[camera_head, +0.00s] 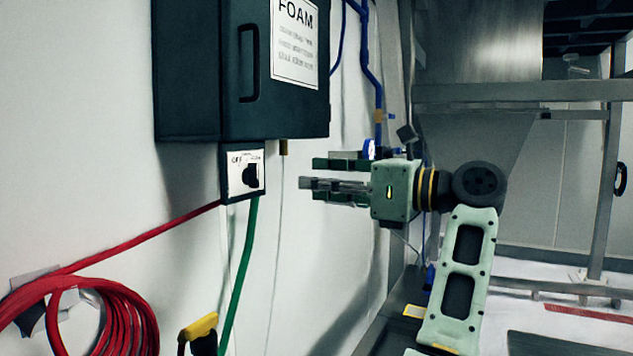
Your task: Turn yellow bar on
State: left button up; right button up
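The yellow bar (201,327) is a short handle at the bottom of the view, low in front of the white wall. It slants slightly upward to the right on a dark fitting, whose lower part is cut off by the frame edge.
A dark cabinet marked FOAM (215,80) hangs on the wall, with a black-knob switch box (242,172) below it. A red hose coil (130,310) lies left of the bar, and a green hose (243,265) runs down close to its right. A steel frame (520,92) stands at right.

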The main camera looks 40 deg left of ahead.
aim_at(200, 327)
jog(key=k+l, duration=1.2)
jog(key=k, duration=0.1)
